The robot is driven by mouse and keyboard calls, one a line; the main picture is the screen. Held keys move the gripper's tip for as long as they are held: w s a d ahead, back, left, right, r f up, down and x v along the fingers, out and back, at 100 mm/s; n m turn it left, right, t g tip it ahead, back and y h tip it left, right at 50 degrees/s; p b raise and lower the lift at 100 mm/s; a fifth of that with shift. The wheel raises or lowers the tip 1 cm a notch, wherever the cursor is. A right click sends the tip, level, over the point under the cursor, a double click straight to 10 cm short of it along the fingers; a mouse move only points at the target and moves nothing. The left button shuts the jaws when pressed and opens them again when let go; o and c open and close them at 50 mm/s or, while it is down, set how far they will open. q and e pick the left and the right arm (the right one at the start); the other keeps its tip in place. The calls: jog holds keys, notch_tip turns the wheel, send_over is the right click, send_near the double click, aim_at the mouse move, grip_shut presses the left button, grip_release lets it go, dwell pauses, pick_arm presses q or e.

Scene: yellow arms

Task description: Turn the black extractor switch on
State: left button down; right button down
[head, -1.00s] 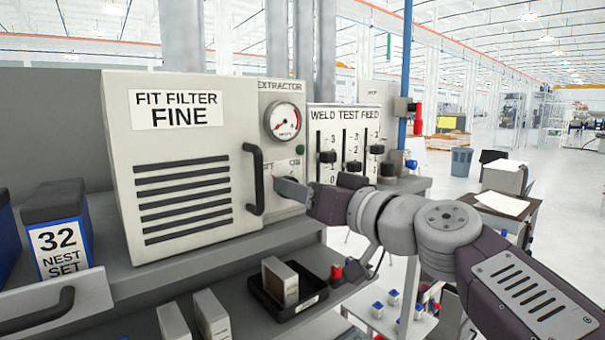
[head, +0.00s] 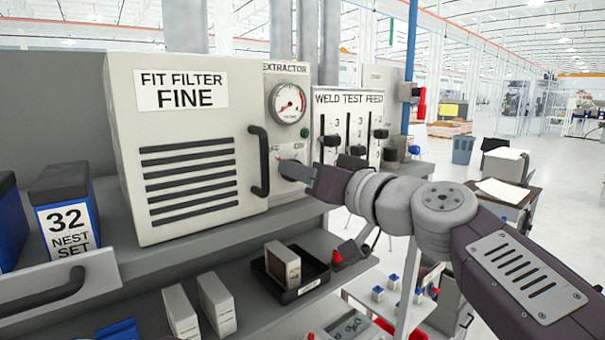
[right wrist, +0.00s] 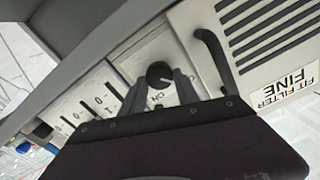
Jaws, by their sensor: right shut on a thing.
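The extractor panel (head: 294,128) is a pale box front with a round gauge above and ON lettering near the switch. The black switch (right wrist: 158,72) shows in the right wrist view as a round dark knob between my fingertips. In the head view my fingers hide most of it. My right gripper (head: 291,170) reaches in from the right and is shut on the switch; it also shows in the right wrist view (right wrist: 160,88). Which way the switch points is too small to tell.
A black bar handle (head: 260,160) on the fit filter box (head: 190,215) stands close left of my gripper. The weld test feed panel (head: 346,125) with several black sliders is just right. Below are a black tray (head: 310,287) and a grey shelf.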

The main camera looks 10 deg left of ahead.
jog(key=shift+w+d+f+m+b, duration=0.1)
jog(key=shift+f+m+b, duration=0.1)
jog(key=shift+m, duration=4)
jog(key=shift+f+m+b, duration=0.1)
jog(key=shift+m+b, duration=0.05)
jog(key=shift+m, duration=4.05)
jog(key=c, duration=0.9)
grip_release()
jog(key=shift+d, duration=0.15)
jog(key=b+v, duration=0.4)
jog(key=v, duration=0.5)
